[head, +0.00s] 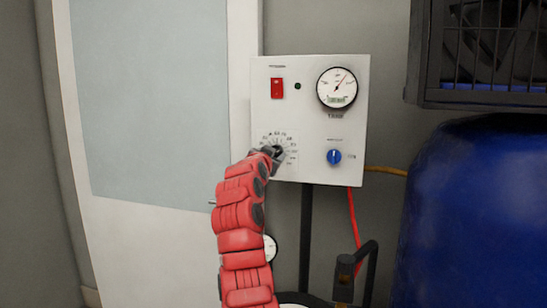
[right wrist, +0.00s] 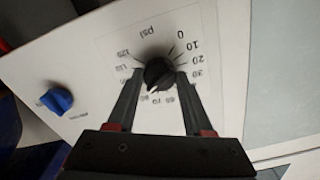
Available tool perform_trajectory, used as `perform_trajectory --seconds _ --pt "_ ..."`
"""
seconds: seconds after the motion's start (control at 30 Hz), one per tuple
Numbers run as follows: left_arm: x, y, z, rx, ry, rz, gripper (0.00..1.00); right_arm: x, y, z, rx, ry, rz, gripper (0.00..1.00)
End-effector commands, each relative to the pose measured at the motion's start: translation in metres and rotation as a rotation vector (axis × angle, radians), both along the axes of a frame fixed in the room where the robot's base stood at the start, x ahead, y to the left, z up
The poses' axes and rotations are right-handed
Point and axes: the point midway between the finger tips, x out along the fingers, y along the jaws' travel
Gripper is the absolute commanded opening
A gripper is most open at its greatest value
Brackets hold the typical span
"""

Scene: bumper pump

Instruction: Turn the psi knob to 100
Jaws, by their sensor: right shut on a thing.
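The psi knob (right wrist: 158,72) is a round black dial on a white control panel (head: 309,110), ringed by a printed scale. In the right wrist view the scale shows upside down, with 0, 10, 20 and 30 on the right and 120 at upper left. My right gripper (right wrist: 160,80) is shut on the knob, one finger on each side. A small pale mark on the knob points down towards roughly 70 or 80; the exact value is hard to read. In the head view my right gripper (head: 272,152) hides most of the knob. My left gripper is not in view.
The panel also has a red switch (head: 277,88), a small dark green light (head: 298,86), a round gauge (head: 337,88) and a blue knob (head: 334,157). A large blue tank (head: 480,220) stands at right. A white-framed door (head: 150,100) is at left.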

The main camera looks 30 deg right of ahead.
Motion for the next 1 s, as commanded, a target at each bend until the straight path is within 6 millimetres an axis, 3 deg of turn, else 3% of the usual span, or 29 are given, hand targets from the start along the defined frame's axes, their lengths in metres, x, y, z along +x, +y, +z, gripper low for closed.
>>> perform_trajectory --seconds 0.5,1.0 --pt "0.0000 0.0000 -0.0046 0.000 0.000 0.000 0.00 0.0006 0.0000 -0.0021 0.256 -0.293 -0.001 0.00" --pt "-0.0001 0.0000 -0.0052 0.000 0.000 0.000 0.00 0.0009 0.0003 -0.0018 0.327 -0.378 0.000 0.00"
